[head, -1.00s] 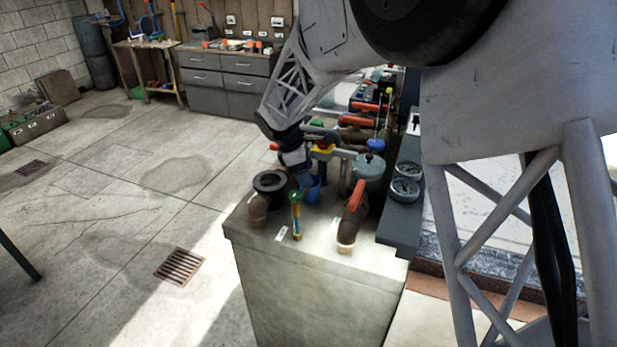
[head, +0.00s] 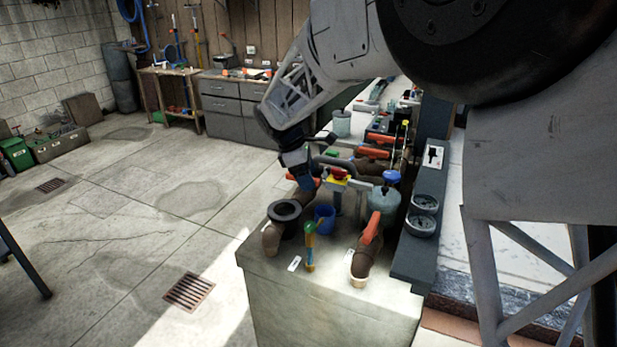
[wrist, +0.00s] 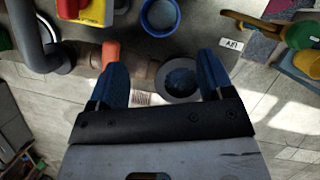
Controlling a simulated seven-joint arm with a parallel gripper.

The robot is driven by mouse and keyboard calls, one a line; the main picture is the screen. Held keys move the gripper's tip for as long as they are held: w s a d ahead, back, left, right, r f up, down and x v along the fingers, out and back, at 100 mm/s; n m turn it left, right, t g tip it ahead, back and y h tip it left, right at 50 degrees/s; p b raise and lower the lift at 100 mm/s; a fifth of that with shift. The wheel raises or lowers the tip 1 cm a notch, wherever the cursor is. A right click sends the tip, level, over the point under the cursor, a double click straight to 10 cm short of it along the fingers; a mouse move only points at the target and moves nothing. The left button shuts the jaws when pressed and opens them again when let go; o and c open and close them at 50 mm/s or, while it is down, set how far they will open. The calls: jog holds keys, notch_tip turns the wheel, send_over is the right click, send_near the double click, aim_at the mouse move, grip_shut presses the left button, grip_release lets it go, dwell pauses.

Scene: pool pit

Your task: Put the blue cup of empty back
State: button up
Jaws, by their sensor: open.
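The black-flanged pipe (head: 285,213) is just left of the cup. A green-topped valve (head: 310,245) is in front, and a red-handled brown pipe (head: 368,245) is to the right. A grey pipe with a red-and-yellow valve (head: 338,177) stands close behind.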

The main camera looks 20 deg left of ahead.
dwell(0.7)
jog(key=s+d+r+m+y, duration=0.1)
jog(key=s+d+r+m, duration=0.25)
jog(key=d, duration=0.75)
jog(key=s+d+r+m, duration=0.3)
jog(key=d+m, duration=0.1)
jog(key=d, duration=0.7)
jog(key=s+d+r+m+y, duration=0.1)
jog(key=s+d+r+m, duration=0.2)
jog(key=d, duration=0.7)
jog(key=s+d+f+m+y, duration=0.1)
jog(key=s+d+f+m, duration=0.1)
jog(key=s+d+m, duration=0.4)
jog(key=s+d+f+m+t, duration=0.1)
jog(key=s+d+m, duration=0.5)
jog(key=s+d, duration=0.7)
jog(key=s+f, duration=0.1)
jog(key=s, duration=0.3)
jog(key=shift+s+f+y, duration=0.15)
jog(key=shift+f+y, duration=0.15)
jog(key=shift+y, duration=0.1)
